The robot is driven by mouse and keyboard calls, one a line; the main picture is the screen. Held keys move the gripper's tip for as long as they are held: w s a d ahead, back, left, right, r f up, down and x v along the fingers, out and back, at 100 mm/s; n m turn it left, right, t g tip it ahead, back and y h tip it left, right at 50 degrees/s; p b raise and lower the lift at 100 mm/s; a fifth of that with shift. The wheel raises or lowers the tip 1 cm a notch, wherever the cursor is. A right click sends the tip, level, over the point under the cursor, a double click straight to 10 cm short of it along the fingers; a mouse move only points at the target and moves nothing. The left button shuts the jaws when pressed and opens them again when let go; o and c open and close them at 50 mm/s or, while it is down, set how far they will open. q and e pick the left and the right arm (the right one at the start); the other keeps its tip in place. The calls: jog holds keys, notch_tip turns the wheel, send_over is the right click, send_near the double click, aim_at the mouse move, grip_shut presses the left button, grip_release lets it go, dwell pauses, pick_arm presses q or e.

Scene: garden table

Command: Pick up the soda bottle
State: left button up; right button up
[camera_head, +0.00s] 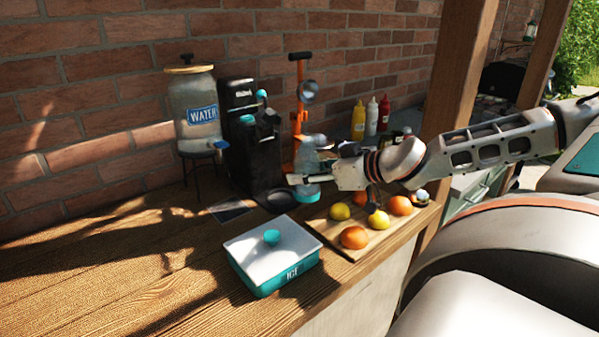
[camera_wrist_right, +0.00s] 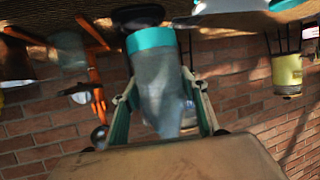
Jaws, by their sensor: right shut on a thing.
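The soda bottle (camera_head: 307,158) is clear grey with a teal base. In the head view it is upright between the black soda machine (camera_head: 252,150) and the orange press (camera_head: 299,100). My right gripper (camera_head: 308,180) reaches in from the right and is shut on its lower part. In the wrist view, which is upside down, the bottle (camera_wrist_right: 160,85) stands between the two fingers of my right gripper (camera_wrist_right: 160,95). I cannot tell whether its base touches the counter. My left gripper is not in view.
A water dispenser (camera_head: 197,110) stands at the back left. A teal ice box (camera_head: 272,257) and a cutting board (camera_head: 338,236) with several fruits are in front. Sauce bottles (camera_head: 371,116) stand behind my right arm. The left counter (camera_head: 90,270) is clear.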

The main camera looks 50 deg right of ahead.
jog(key=s, duration=0.7)
jog(key=shift+s+a+r+b, duration=0.15)
jog(key=shift+s+a+b, duration=0.1)
jog(key=shift+a+b, duration=0.1)
jog(key=shift+s+a+p, duration=0.1)
jog(key=shift+s+p, duration=0.2)
jog(key=shift+s, duration=0.2)
